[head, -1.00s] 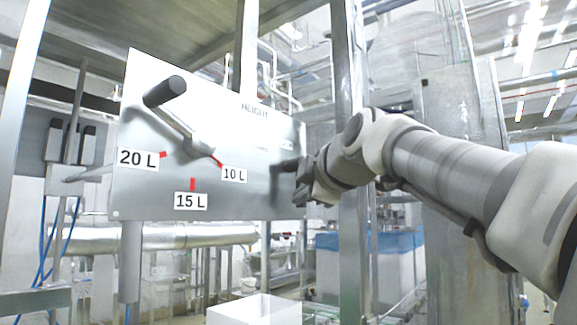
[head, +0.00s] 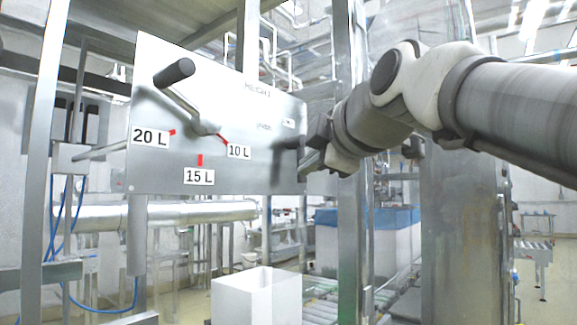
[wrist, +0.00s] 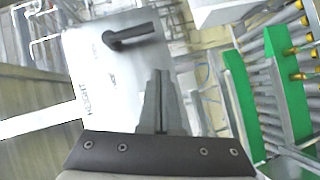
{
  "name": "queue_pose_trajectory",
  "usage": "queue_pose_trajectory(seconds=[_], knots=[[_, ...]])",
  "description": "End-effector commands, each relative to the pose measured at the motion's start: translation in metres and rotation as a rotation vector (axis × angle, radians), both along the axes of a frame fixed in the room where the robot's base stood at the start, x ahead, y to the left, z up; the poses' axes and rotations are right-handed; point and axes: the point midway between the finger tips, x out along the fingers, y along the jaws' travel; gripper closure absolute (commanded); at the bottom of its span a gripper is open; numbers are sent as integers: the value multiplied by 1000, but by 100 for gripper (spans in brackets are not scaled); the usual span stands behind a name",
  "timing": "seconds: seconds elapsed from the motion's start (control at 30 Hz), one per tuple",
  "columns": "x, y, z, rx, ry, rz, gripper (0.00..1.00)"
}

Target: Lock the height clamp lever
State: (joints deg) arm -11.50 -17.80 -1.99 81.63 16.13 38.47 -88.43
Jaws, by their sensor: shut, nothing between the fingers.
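The black clamp lever (head: 284,145) sticks out near the right edge of the metal panel (head: 150,178). In the wrist view the lever (wrist: 134,36) lies near the panel's edge (wrist: 85,60), its arm slanting up to the right from a rounded end. My gripper (head: 308,164) is just right of the lever in the head view and partly overlaps the panel edge. In the wrist view my gripper (wrist: 161,72) is shut and empty, its tips below the lever with a visible gap in the picture. Whether they touch in depth cannot be told.
A crank with a black handle (head: 174,72) juts from the panel's left part, above the labels 20 L, 15 L and 10 L. A metal post (head: 352,230) stands right behind my gripper. An open white box (head: 256,295) is below the panel. Green-sided rollers (wrist: 240,95) show at right.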

Motion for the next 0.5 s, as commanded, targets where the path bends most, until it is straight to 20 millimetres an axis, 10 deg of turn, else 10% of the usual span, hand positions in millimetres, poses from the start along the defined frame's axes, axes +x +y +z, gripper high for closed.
queue_pose_trajectory(seconds=[0.5], knots=[[-26,-9,0,1,1,-1,100]])
